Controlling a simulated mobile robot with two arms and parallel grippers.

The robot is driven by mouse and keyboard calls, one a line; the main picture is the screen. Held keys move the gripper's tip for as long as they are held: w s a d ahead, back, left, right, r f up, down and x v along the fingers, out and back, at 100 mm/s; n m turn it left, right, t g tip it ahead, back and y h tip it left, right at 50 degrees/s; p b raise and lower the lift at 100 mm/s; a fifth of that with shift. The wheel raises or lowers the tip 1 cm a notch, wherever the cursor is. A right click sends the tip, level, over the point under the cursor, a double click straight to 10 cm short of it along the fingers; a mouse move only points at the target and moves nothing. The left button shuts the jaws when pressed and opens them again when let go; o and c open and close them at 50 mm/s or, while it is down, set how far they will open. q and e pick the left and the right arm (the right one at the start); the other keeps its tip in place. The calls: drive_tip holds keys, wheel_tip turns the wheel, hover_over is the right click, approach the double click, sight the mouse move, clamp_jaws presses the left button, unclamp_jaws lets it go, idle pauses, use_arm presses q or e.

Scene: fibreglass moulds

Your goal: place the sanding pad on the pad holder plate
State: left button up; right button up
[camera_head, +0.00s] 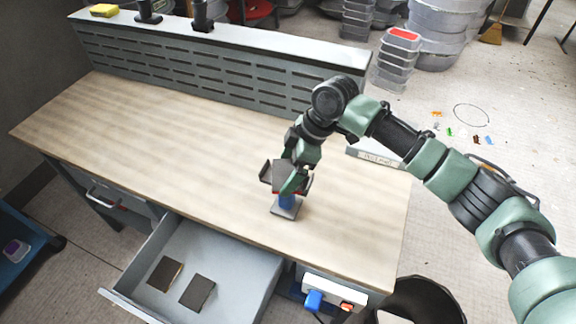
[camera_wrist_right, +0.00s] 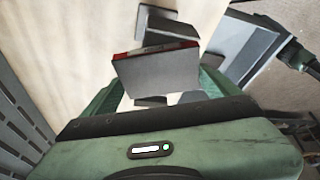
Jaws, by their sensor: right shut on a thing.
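My right gripper (camera_head: 289,182) is shut on a dark grey sanding pad (camera_head: 283,174) with a red edge, over the stand near the table's front edge. In the wrist view the pad (camera_wrist_right: 158,73) sits between the green fingers (camera_wrist_right: 160,90), its red edge on the far side. The pad holder plate (camera_head: 265,172) is dark with raised ends, on a blue post (camera_head: 286,202) and grey base. The pad and gripper hide most of the plate. I cannot tell whether the pad touches it. My left gripper is not in view.
An open drawer (camera_head: 227,257) below the table's front edge holds two dark pads (camera_head: 165,274) (camera_head: 198,292). A slotted grey panel (camera_head: 200,62) runs along the table's back. The wooden tabletop (camera_head: 160,130) is clear to the left. A dark bin (camera_head: 425,300) stands at the front right.

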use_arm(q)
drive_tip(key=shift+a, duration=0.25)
use_arm(e)
drive_tip(key=shift+f, duration=0.1)
drive_tip(key=o, duration=1.1)
drive_tip(key=shift+c, duration=0.2)
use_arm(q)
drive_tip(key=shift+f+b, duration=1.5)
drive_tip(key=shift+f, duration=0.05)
use_arm(e)
drive_tip(key=v, duration=1.2)
